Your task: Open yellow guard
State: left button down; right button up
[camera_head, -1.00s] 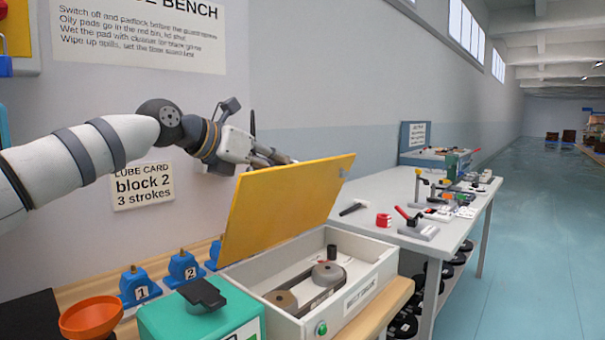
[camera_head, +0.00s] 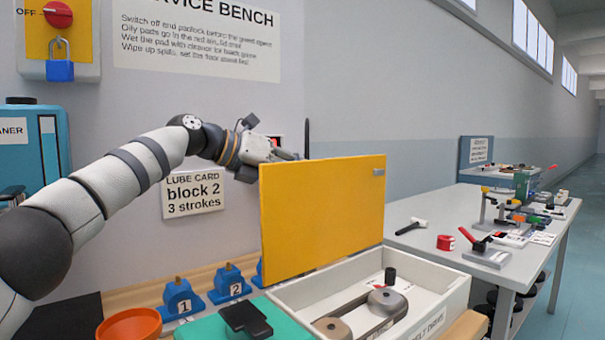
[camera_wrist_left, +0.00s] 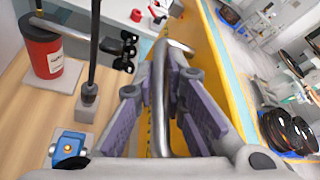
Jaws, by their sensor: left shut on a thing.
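The yellow guard (camera_head: 325,215) stands raised, close to upright, along the back of the white belt drive box (camera_head: 440,310). Inside the box, a belt runs around pulleys (camera_head: 388,303) in plain view. My left gripper (camera_head: 288,156) is at the guard's top left edge, its tips partly hidden behind the guard. In the left wrist view, my left gripper (camera_wrist_left: 162,88) is shut on a curved metal handle (camera_wrist_left: 162,105), with the yellow guard (camera_wrist_left: 228,75) right beside it. My right gripper is not in view.
Blue numbered blocks (camera_head: 180,299) and an orange bowl (camera_head: 130,325) are left of the box. A green box (camera_head: 215,328) stands in front. A white table (camera_head: 425,240) with tools is at right. A blue padlock (camera_head: 60,71) hangs on the off switch (camera_head: 58,15).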

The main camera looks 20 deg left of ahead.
pick_arm(q)
jog(key=shift+f, duration=0.35)
jog(key=c, duration=1.9)
grip_release()
jog(key=shift+r, duration=0.1)
jog(key=shift+r, duration=0.15)
